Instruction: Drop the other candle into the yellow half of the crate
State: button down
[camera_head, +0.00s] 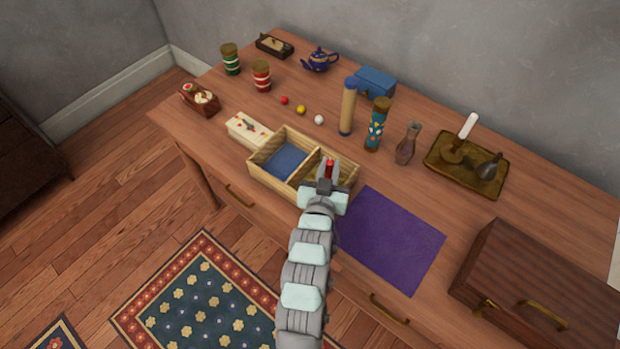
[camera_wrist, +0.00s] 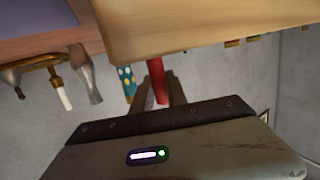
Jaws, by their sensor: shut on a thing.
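My gripper (camera_head: 329,170) is shut on a red candle (camera_head: 329,164), which also shows between the fingers in the wrist view (camera_wrist: 158,84). In the head view the gripper and candle overlap the right, yellow half (camera_head: 311,168) of the wooden crate (camera_head: 270,184). The candle's height over the crate is hard to tell. The crate's wooden wall (camera_wrist: 190,25) fills the top of the wrist view, close to the candle. The left half has a blue floor (camera_head: 284,160). My gripper hides part of the yellow half. A white candle (camera_head: 467,126) stands in a holder on a brown tray (camera_head: 436,166).
Behind the crate stand a tan cylinder (camera_head: 348,108), a patterned teal cylinder (camera_head: 376,128) and a glass bottle (camera_head: 407,146). Small balls lie behind it, and a white box (camera_head: 244,130) sits left. A purple mat (camera_head: 390,240) lies clear to the right, before a wooden case (camera_head: 535,285).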

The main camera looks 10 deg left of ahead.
jog(key=c, duration=1.2)
grip_release()
jog(key=shift+c, duration=0.2)
jog(key=p+v, duration=0.2)
jog(key=v, duration=0.7)
jog(key=shift+s+a+r, duration=0.1)
jog(key=shift+s, duration=0.2)
jog(key=shift+s+r, duration=0.2)
jog(key=shift+s, duration=0.4)
